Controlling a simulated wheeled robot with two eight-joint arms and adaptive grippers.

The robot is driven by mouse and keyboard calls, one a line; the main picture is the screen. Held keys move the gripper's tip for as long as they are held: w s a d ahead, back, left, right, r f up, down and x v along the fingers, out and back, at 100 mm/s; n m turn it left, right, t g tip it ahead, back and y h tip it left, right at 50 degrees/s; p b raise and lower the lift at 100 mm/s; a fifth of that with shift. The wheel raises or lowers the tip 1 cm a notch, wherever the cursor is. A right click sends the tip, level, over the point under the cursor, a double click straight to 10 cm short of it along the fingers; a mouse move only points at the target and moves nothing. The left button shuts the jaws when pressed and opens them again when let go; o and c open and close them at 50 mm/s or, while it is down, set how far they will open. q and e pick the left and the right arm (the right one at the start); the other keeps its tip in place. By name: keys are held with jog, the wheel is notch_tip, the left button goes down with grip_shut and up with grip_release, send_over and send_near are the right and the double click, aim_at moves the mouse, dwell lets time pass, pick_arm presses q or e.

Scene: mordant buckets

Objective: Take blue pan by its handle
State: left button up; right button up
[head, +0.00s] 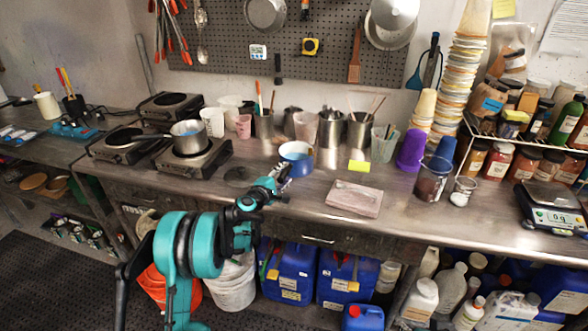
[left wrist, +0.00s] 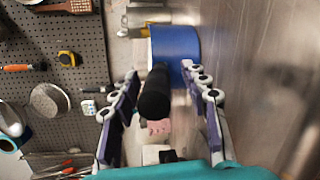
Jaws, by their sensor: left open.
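The blue pan (head: 300,165) stands on the metal counter, with a pale inside and a blue outer wall. In the left wrist view the blue pan (left wrist: 178,44) shows its blue side, and its black handle (left wrist: 155,95) points toward the camera. My left gripper (head: 279,174) is in front of the pan in the head view and hides the handle there. In the left wrist view my left gripper (left wrist: 160,76) is open, with one finger on each side of the handle. Gaps show between the handle and both fingers. My right gripper is not in view.
Metal cups (head: 330,128) and a pink cup (head: 305,126) stand behind the pan. A flat pinkish slab (head: 355,198) lies to its right. Hot plates (head: 195,158) with a metal pot (head: 188,136) are to the left. The counter just left of the pan is fairly clear.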

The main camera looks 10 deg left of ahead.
pick_arm(q)
jog(key=shift+w, duration=0.35)
grip_shut()
jog(key=shift+r, duration=0.15)
